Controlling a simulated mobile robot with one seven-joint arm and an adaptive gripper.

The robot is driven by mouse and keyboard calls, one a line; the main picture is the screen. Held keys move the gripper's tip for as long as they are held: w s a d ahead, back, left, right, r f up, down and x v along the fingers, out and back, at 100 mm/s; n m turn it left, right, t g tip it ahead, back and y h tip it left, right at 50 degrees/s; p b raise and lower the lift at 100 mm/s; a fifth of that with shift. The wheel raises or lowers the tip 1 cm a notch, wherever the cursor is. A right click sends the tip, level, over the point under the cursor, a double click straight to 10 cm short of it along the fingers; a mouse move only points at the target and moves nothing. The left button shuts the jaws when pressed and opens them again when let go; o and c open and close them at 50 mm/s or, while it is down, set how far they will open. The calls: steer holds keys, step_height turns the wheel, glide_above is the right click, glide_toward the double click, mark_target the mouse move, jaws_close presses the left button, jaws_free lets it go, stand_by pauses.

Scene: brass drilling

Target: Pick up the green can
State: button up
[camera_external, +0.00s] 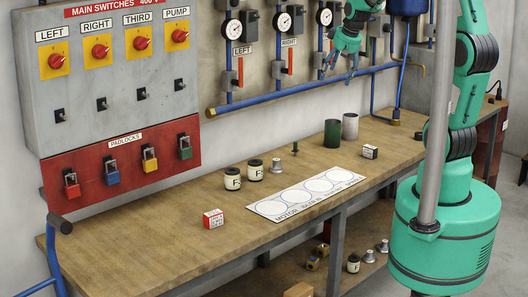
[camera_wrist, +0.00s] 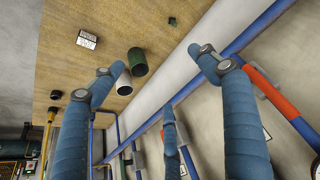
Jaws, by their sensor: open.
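The green can (camera_external: 332,134) stands upright on the wooden workbench (camera_external: 150,238), next to a grey can (camera_external: 350,126). My gripper (camera_external: 339,74) is high above the bench near the wall pipes, above the cans in the external view. Its blue fingers (camera_wrist: 157,58) are spread apart and empty.
A small green peg (camera_external: 295,148), a white box (camera_external: 370,151) and a white circle-marked board (camera_external: 305,194) are near the cans. Blue pipes (camera_external: 300,88) with red-handled valves run along the wall behind. Two labelled jars (camera_external: 243,176) stand farther left.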

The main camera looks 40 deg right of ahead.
steer(key=w+d+f, duration=0.3)
steer(key=d+f, duration=0.4)
steer(key=w+d+f+m, duration=0.1)
steer(key=w+d+f, duration=0.3)
steer(key=d+f, duration=0.3)
steer(key=shift+d+f, duration=0.4)
steer(key=shift+w+f+g, duration=0.1)
steer(key=shift+w+g, duration=0.05)
steer(key=shift+g, duration=0.15)
glide_above(333, 134)
steer(key=d, duration=0.2)
step_height(333, 134, down, 7)
steer(key=shift+f+b, duration=0.35)
steer(key=shift+b+x, duration=0.45)
steer(key=shift+x, duration=2.15)
steer(key=shift+w, duration=0.1)
